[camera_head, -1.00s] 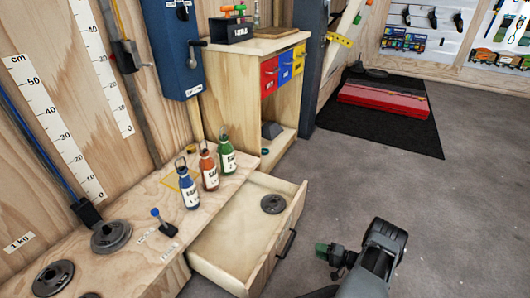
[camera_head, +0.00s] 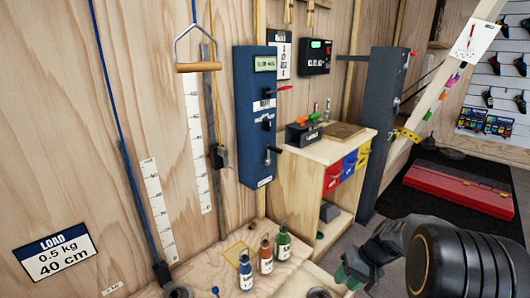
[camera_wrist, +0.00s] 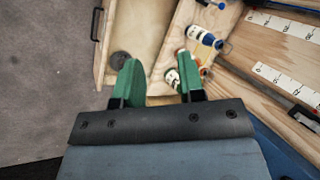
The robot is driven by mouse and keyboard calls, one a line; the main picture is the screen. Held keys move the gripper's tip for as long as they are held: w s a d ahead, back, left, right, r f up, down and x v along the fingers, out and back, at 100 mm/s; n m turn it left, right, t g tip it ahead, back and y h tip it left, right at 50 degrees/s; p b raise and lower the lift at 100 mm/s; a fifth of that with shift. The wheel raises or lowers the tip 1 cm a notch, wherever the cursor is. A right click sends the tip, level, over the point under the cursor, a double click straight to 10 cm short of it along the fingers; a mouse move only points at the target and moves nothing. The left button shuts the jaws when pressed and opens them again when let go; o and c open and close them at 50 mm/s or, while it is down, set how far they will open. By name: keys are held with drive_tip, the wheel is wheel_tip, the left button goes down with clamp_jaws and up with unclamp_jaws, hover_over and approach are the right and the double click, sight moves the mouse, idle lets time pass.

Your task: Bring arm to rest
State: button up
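My gripper (camera_wrist: 160,78) is open in the wrist view, its two green fingers apart with nothing held between them. Below the fingers are the open drawer and the bench with bottles. In the head view my gripper (camera_head: 350,274) shows at the lower right, beside the bench and drawer, partly covered by my dark arm. My arm is raised and folded close to the head camera.
Blue (camera_head: 245,272), orange (camera_head: 266,254) and green (camera_head: 284,244) bottles stand on the bench. The open drawer (camera_wrist: 138,18) holds a dark disc (camera_wrist: 121,58). A blue wall box (camera_head: 254,120) hangs above. A red case (camera_head: 459,189) lies on a black mat.

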drive_tip(key=s+a+r+t+h+p, duration=0.1)
drive_tip(key=s+r+p, duration=0.3)
drive_tip(key=r, duration=0.4)
drive_tip(key=s+a+r+n+t+h+p, duration=0.1)
drive_tip(key=s+a+r+h+p, duration=0.2)
drive_tip(key=r, duration=0.6)
drive_tip(key=s+a+r+n+t+h+p, duration=0.1)
drive_tip(key=s+a+r+p, duration=0.1)
drive_tip(key=s+r+p, duration=0.3)
wheel_tip(320, 180, up, 4)
drive_tip(key=shift+a+r+t+h+p, duration=0.3)
drive_tip(key=shift+t+h+p, duration=0.1)
drive_tip(key=shift+p, duration=0.6)
drive_tip(key=shift+s+a+f, duration=0.1)
drive_tip(key=shift+s, duration=0.05)
